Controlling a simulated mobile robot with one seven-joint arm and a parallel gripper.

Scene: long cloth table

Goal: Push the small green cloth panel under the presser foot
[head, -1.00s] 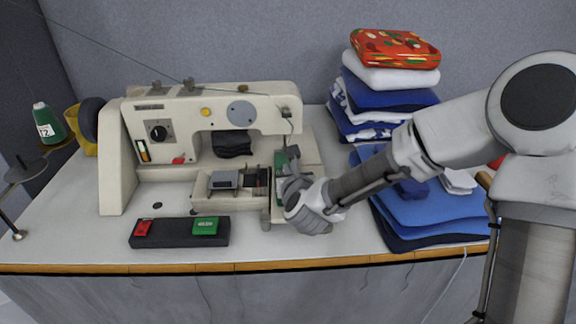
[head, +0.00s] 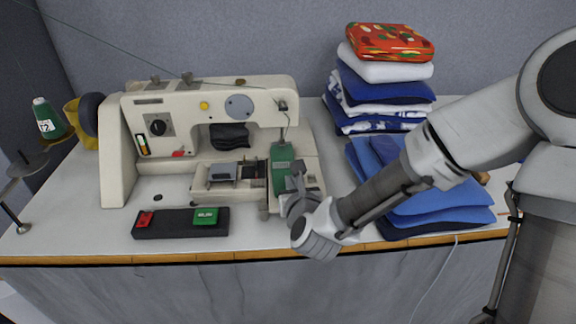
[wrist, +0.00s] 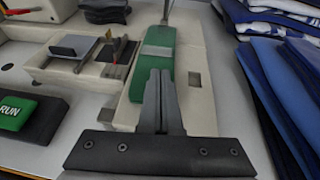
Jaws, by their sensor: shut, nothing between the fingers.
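The small green cloth panel (head: 281,155) lies lengthwise on the pale sewing-machine bed, below the needle end of the machine head. A lighter grey-green band crosses it; it also shows in the wrist view (wrist: 158,36). The thin needle bar (head: 284,124) comes down at the panel's far end. The presser foot is too small to make out, so I cannot tell whether the panel's far edge is under it. My gripper (head: 294,178) is shut and empty at the panel's near end. In the wrist view its fingertips (wrist: 160,74) overlap the near part of the panel and hide it; contact is unclear.
The cream sewing machine (head: 185,120) stands left. A black control box (head: 181,230) with red and green buttons sits in front. Folded blue cloths (head: 430,205) lie right of the bed, with a taller stack (head: 388,97) behind. The wooden table edge (head: 240,256) is close in front.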

